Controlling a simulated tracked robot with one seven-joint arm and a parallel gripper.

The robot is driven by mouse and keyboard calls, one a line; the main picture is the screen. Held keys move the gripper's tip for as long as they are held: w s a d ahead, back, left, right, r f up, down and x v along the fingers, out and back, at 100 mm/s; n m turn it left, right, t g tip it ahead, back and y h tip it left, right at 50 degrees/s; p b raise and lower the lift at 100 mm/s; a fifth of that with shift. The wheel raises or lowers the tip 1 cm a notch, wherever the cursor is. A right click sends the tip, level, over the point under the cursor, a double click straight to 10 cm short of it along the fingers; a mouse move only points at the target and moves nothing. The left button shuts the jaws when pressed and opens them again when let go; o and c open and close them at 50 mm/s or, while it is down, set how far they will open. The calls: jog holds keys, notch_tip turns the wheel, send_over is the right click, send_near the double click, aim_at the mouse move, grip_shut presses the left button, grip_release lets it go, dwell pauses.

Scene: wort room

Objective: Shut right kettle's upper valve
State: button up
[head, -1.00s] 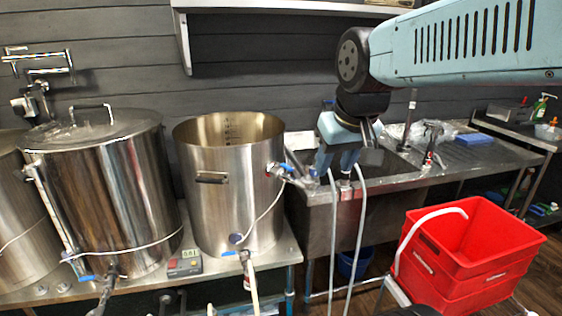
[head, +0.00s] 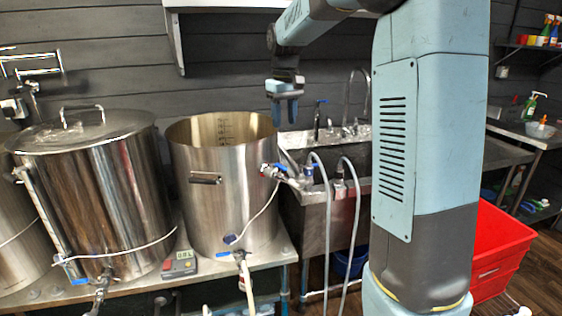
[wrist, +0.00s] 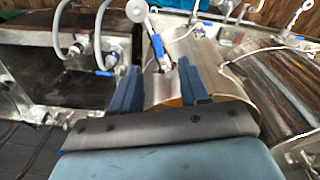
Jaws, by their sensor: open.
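The right kettle (head: 215,205) is an open-topped steel pot on the bench; its side also shows in the wrist view (wrist: 195,62). Its upper valve (head: 275,170) sticks out at its right side, with a blue handle. In the wrist view a blue-handled valve (wrist: 158,46) is ahead of the fingers; its handle looks roughly in line with the pipe. My gripper (head: 285,122) is open and empty, pointing down above the valve beside the kettle's right rim. In the wrist view the fingers (wrist: 162,88) are apart, with the valve beyond them, not between them.
A lidded kettle (head: 95,190) stands to the left. A steel sink (head: 315,225) with upright hoses (head: 325,210) is close right of the valve. A lower valve (head: 240,254) and a small red-buttoned controller (head: 180,264) are in front. A red crate (head: 503,250) stands at right.

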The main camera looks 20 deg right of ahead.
send_over(282, 166)
notch_tip(282, 166, down, 2)
jog(key=shift+g, duration=0.3)
notch_tip(282, 166, down, 14)
jog(key=shift+w+a+f, duration=0.1)
jog(key=shift+a, duration=0.05)
jog(key=shift+c, duration=0.4)
grip_shut()
jog(key=shift+d, duration=0.2)
dwell(0.3)
